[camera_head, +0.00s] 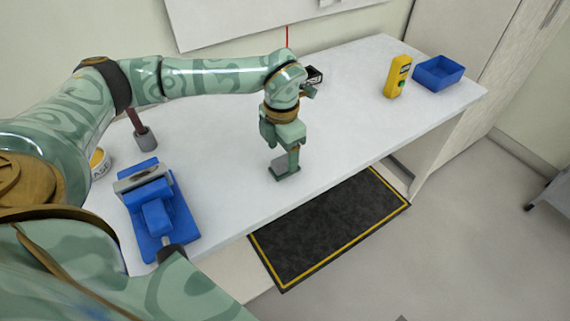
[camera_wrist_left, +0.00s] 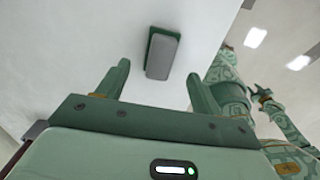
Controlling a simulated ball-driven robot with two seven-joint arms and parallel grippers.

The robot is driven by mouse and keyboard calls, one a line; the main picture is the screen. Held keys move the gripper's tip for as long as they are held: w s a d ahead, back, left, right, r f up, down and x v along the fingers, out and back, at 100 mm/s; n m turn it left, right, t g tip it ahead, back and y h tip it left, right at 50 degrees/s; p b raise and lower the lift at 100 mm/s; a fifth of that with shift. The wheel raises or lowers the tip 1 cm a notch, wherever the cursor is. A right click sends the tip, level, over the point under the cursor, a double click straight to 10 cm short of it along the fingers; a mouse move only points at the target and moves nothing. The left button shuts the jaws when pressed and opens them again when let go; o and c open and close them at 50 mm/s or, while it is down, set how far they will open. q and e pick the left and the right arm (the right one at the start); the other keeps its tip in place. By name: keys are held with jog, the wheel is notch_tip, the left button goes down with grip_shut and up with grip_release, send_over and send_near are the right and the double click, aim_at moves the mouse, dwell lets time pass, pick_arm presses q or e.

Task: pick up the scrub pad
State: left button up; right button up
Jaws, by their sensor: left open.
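The scrub pad (camera_head: 281,164), a small block with a grey face and a green layer, lies on the white table near its front edge. In the left wrist view the pad (camera_wrist_left: 162,54) shows just beyond the fingertips, roughly centred between them. My left gripper (camera_head: 289,160) points down at the pad, with its fingers partly in front of it. In the left wrist view the gripper (camera_wrist_left: 158,80) is open, with nothing between its fingers. I cannot tell the exact height above the pad. My right gripper is not seen.
A blue vise (camera_head: 155,210) stands at the table's left, near a dark-handled tool (camera_head: 144,137) and a tin (camera_head: 99,162). A yellow meter (camera_head: 397,77) and a blue bin (camera_head: 438,73) stand at the right. A small dark box (camera_head: 314,75) sits behind my wrist. Mid-right table is clear.

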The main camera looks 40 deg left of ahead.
aim_at(284, 159)
pick_arm(q)
jog(key=f, duration=0.1)
jog(key=f+b, duration=0.1)
jog(key=f, duration=0.2)
jog(key=shift+w+d+f, duration=0.1)
jog(key=shift+w+f, duration=0.2)
jog(key=shift+w, duration=0.05)
jog(key=shift+s+r, duration=0.1)
jog(key=shift+r, duration=0.05)
jog(key=shift+c, duration=0.9)
jog(key=c, duration=0.9)
jog(key=shift+r, duration=0.45)
notch_tip(284, 159, up, 3)
jog(key=shift+f+p, duration=0.1)
jog(key=shift+p, duration=0.65)
jog(key=s+d+r+p, duration=0.1)
jog(key=d+r, duration=0.2)
jog(key=d, duration=0.1)
jog(key=s+d+r+p, duration=0.1)
jog(key=d+r, duration=0.2)
jog(key=d, duration=0.2)
jog(key=d+r, duration=0.3)
jog(key=d, duration=0.1)
jog(key=shift+s+d+r+p, duration=0.15)
jog(key=shift+s+d+p, duration=0.2)
jog(key=shift+s+p, duration=0.05)
